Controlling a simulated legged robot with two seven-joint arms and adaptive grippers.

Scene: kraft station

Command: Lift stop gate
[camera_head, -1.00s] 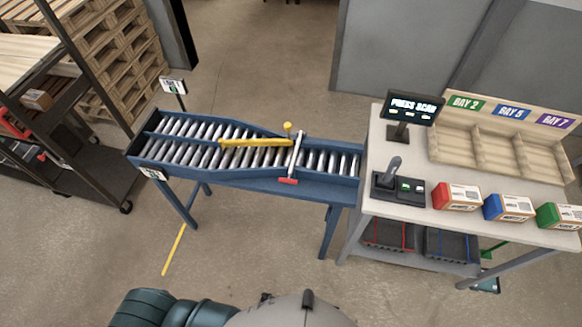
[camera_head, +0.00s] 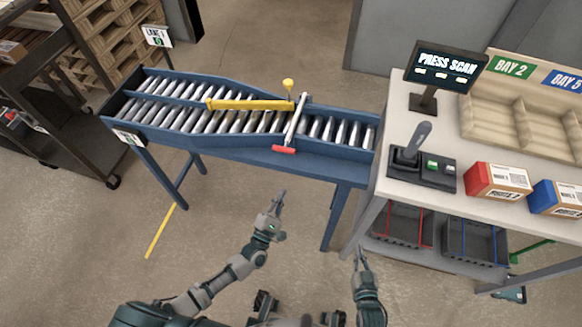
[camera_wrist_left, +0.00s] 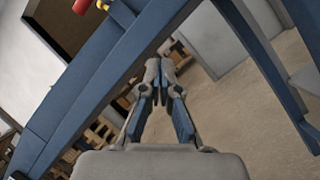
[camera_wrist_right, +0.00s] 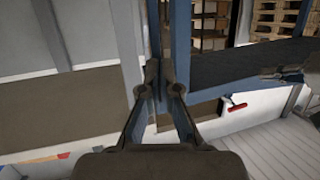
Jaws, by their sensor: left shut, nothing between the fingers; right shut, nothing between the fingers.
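The stop gate is a grey bar (camera_head: 297,116) with a red handle (camera_head: 284,149) lying across the blue roller conveyor (camera_head: 270,158). The red handle also shows at the top of the left wrist view (camera_wrist_left: 81,6) and in the right wrist view (camera_wrist_right: 237,107). A yellow diverter arm (camera_head: 245,104) lies over the rollers to its left. My left gripper (camera_head: 280,193) is shut and empty, in front of the conveyor and below the red handle, apart from it. My right gripper (camera_head: 358,250) is shut and empty, low beside the table's left leg.
A dark cart (camera_head: 60,140) is at the left. Floor in front is open.

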